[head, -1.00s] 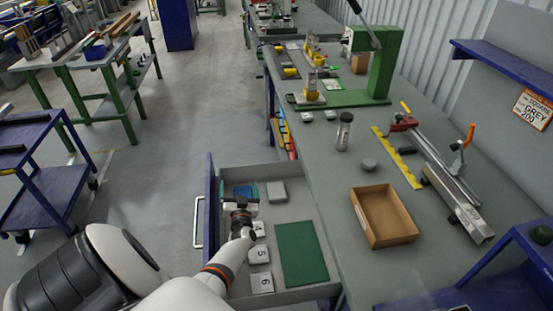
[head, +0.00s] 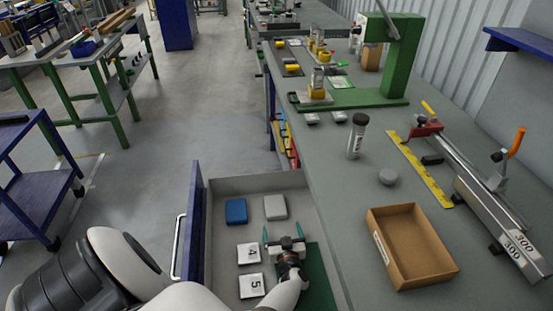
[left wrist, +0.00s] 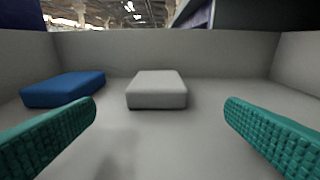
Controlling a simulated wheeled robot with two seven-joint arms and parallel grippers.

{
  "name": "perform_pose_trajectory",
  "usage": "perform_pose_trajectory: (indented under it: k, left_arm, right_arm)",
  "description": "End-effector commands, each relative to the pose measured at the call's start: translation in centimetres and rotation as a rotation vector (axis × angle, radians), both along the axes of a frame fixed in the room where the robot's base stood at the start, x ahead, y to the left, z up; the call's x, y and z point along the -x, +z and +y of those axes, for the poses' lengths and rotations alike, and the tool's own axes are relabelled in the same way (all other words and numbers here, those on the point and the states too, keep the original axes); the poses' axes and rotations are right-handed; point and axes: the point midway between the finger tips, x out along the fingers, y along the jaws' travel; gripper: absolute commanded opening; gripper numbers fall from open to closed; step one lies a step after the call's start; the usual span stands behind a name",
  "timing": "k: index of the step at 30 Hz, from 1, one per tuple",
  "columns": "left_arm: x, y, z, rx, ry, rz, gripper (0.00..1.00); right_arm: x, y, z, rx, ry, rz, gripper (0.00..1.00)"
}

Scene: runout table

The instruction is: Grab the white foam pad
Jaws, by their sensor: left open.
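A pale grey-white foam pad (head: 275,207) lies flat at the far end of the open drawer, right of a blue pad (head: 236,211). In the left wrist view the pale pad (left wrist: 157,90) is straight ahead, centred between the fingers, and the blue pad (left wrist: 64,89) is at left. My left gripper (head: 283,237) is open and empty in the drawer, on the near side of the pale pad and apart from it. Its teal fingers also show in the left wrist view (left wrist: 161,108), spread wider than the pad. My right gripper is not in view.
The drawer (head: 258,184) has grey walls around the pads. White numbered tiles (head: 249,253) lie at its left and a green mat (head: 319,272) lies partly under my arm. The workbench (head: 352,207) beside it holds a cardboard tray (head: 427,274).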

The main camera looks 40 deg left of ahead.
Motion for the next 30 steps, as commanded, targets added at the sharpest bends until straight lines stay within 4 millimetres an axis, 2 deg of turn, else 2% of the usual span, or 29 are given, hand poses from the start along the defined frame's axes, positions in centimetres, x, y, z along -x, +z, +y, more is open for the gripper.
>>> perform_pose_trajectory:
  k: [5,12,20,27,30]
  left_arm:
    - [-0.8,-0.7,0.8,0.001,0.0,-0.001,0.94]
    - [-3.3,-1.5,4.1,0.0,0.0,-0.002,0.94]
    - [-4.6,-1.4,5.9,0.001,0.0,0.0,0.94]
    - [-6.5,-1.8,8.8,0.0,0.001,-0.003,0.94]
    - [-7.1,-1.8,9.4,0.001,-0.001,0.0,0.94]
  right_arm:
    - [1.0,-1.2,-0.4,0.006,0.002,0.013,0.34]
    - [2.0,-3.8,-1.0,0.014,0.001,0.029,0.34]
    - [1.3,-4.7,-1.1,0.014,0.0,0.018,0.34]
    - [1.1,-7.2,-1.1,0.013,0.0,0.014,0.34]
    - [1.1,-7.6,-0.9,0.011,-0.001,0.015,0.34]
